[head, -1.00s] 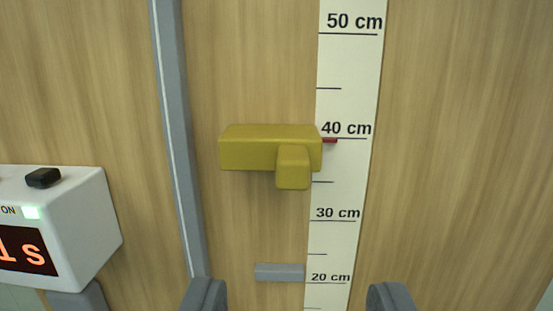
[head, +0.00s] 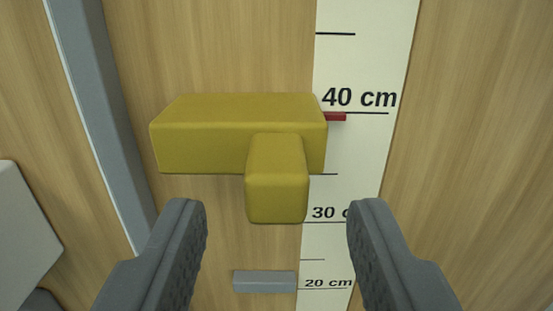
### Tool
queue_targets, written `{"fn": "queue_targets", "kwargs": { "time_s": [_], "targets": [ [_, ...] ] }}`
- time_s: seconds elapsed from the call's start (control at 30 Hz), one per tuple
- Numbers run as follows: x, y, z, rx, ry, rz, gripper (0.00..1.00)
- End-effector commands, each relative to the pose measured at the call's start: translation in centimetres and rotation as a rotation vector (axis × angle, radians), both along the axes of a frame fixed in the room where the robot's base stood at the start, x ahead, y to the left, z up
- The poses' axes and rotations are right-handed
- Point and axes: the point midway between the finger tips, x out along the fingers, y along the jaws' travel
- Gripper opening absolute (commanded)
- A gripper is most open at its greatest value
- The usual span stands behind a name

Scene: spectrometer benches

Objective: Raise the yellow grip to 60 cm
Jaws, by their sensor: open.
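The yellow grip (head: 277,180) is a block sticking out from a wider yellow carriage (head: 200,135) in front of a wooden panel. A red pointer (head: 335,117) at the carriage's right side sits at about the 40 cm line of the white scale (head: 360,60). My gripper (head: 277,215) is open, with one dark finger to the left of the grip and one to the right. There is a gap on each side, and neither finger appears to touch it. How far the fingertips are from it in depth is hard to tell.
A grey vertical rail (head: 95,110) runs up the panel on the left. A small grey block (head: 265,282) sits low on the panel, near 20 cm. Part of a white box (head: 22,240) shows at the left edge. The panel right of the scale is bare.

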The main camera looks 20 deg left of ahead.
Motion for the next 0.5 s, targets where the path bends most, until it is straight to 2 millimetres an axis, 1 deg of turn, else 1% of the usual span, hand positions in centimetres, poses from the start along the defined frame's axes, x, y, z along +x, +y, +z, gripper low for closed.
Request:
{"fn": "queue_targets", "kwargs": {
  "time_s": [0.2,0.33,0.5],
  "targets": [
    [1.6,0.5,0.0,0.000,0.003,0.003,0.44],
    [2.1,0.7,0.3,0.001,-0.003,0.003,0.44],
    [2.9,0.7,-0.1,0.002,0.002,0.000,0.44]
  ]
}}
